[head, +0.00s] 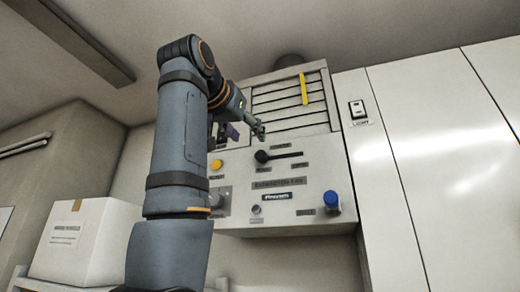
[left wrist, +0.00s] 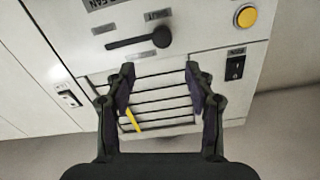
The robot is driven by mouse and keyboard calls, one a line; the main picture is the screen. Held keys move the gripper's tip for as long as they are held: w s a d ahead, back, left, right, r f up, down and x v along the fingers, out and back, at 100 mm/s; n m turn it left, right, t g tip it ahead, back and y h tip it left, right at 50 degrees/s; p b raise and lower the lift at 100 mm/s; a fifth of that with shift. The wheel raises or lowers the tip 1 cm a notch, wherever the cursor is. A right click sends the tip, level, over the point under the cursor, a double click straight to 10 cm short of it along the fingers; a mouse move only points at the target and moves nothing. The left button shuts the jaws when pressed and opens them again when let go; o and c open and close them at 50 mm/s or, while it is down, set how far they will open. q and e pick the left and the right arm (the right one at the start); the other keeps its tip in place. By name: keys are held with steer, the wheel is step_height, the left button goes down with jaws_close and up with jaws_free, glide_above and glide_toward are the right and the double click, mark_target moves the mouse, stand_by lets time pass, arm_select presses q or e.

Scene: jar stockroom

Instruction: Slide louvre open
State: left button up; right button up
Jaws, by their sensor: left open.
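The louvre (head: 290,122) is a panel of slats in a pale frame, high on the extractor fan unit. A yellow tab (head: 303,88) stands out on its upper right part in the head view. My left gripper (head: 248,132) is open and empty, in front of the unit near the louvre's lower left corner. In the left wrist view the louvre (left wrist: 165,104) shows between and beyond the open fingers (left wrist: 160,72). The yellow tab (left wrist: 132,121) is there beside the left-hand finger, apart from it as far as I can tell. My right gripper is out of view.
Below the louvre are a black lever (head: 262,156), a yellow button (head: 216,164) and a blue knob (head: 331,199). A light switch (head: 357,109) is on the white panels at right. A white box (head: 85,240) stands at lower left.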

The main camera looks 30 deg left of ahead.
mark_target(260, 156)
arm_select(q)
steer(key=x, duration=0.2)
steer(key=p+x, duration=0.1)
steer(key=x, duration=0.2)
steer(key=shift+w+a+f, duration=0.2)
steer(key=shift+w+a, duration=0.05)
steer(key=shift+a, duration=0.15)
steer(key=x, duration=0.2)
steer(key=p+x, duration=0.1)
steer(key=shift+a+f, duration=0.15)
steer(key=shift+f, duration=0.15)
steer(key=x, duration=0.2)
steer(key=shift+w+a+f, duration=0.1)
steer(key=shift+w, duration=0.15)
steer(key=shift+p, duration=0.3)
steer(key=shift+s+d, duration=0.3)
steer(key=shift+s, duration=0.15)
steer(key=shift+a, duration=0.1)
steer(key=shift+c, duration=0.9)
steer(key=shift+w+a, duration=0.1)
steer(key=shift+w, duration=0.2)
steer(key=shift+c, duration=2.5)
jaws_close()
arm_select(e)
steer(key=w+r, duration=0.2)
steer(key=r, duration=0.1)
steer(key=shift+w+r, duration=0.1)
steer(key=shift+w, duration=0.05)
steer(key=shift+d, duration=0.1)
